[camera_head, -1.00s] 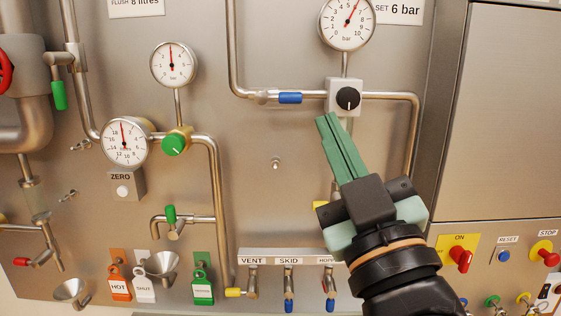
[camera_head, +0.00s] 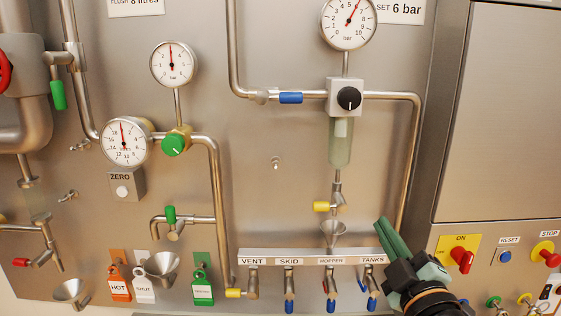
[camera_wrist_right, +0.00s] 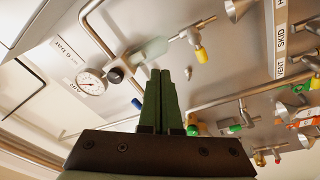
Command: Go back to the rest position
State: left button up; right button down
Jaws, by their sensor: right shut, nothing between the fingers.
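My right gripper (camera_head: 386,232) is at the lower right of the head view, with its green fingers together and nothing between them. It is in front of the panel, beside the TANKS end of the label strip (camera_head: 312,258). In the right wrist view the shut fingers (camera_wrist_right: 160,75) point up the picture toward the panel, with the panel's pipes around them. No contact with the panel shows. My left gripper is not in view.
The black regulator knob (camera_head: 349,98) sits above a sight glass (camera_head: 340,143), a yellow-handled valve (camera_head: 328,206) and a funnel (camera_head: 333,233). Blue-handled valves (camera_head: 331,305) hang under the strip. A red switch (camera_head: 463,259) is right of my gripper. Hanging tags (camera_head: 202,290) are lower left.

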notch_tip(320, 180, down, 18)
jog(key=s+d+m+g, duration=0.1)
jog(key=d+g, duration=0.1)
jog(key=g, duration=0.2)
jog(key=s+d+f+m+g, duration=0.2)
jog(key=s+d+f+g, duration=0.15)
jog(key=s+f, duration=0.9)
jog(key=s+d+f+m+g, duration=0.3)
jog(key=s+f, duration=0.6)
jog(key=f, duration=0.7)
jog(key=w+a+r+m+y, duration=0.15)
jog(key=a+m, duration=0.25)
jog(key=a, duration=0.7)
notch_tip(320, 180, up, 8)
jog(key=s+d+p, duration=0.1)
jog(key=d+p, duration=0.1)
jog(key=p, duration=0.7)
jog(key=shift+f+h, duration=0.25)
jog(key=shift+h, duration=0.2)
